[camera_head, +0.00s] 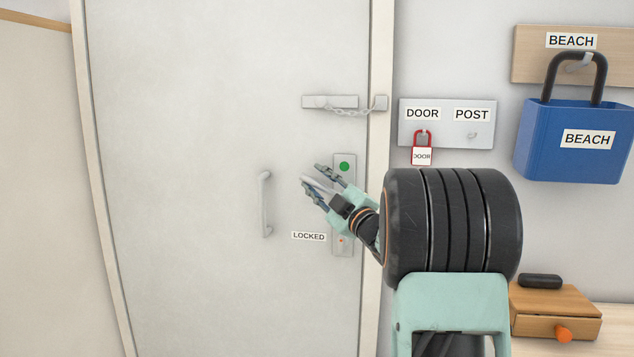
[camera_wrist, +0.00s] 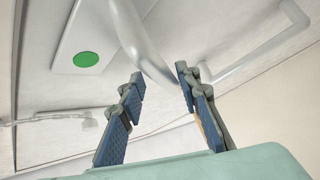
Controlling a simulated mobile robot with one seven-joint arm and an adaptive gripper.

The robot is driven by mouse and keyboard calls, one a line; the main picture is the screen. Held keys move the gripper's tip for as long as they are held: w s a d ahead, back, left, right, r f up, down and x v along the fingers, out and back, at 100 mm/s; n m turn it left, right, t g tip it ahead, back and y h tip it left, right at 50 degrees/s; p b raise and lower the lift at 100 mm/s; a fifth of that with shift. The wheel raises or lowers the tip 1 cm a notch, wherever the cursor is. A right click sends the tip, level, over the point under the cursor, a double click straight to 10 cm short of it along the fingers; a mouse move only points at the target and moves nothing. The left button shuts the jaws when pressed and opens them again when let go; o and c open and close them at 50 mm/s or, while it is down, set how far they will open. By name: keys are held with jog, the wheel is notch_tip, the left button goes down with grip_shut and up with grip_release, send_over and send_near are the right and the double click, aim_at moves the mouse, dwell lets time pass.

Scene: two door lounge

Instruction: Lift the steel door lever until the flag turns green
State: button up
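The steel door lever (camera_head: 320,184) shows in the head view between my gripper's fingers, partly hidden by them. In the wrist view the lever (camera_wrist: 136,32) is a curved steel bar whose end reaches down toward the gap between the fingertips. The round flag (camera_head: 344,167) on the lock plate is green, and it is green in the wrist view (camera_wrist: 86,59) too. My gripper (camera_head: 311,175) is at the lever, below and left of the flag. In the wrist view my gripper (camera_wrist: 160,73) is open, with its fingers apart; I cannot tell whether either touches the lever.
The white door (camera_head: 200,120) is closed, with a pull handle (camera_head: 265,204) left of my gripper and a chain latch (camera_head: 345,104) above. A LOCKED label (camera_head: 309,236) is below.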

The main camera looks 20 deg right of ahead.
jog(key=shift+s, duration=0.1)
jog(key=v, duration=1.2)
jog(key=shift+c, duration=0.2)
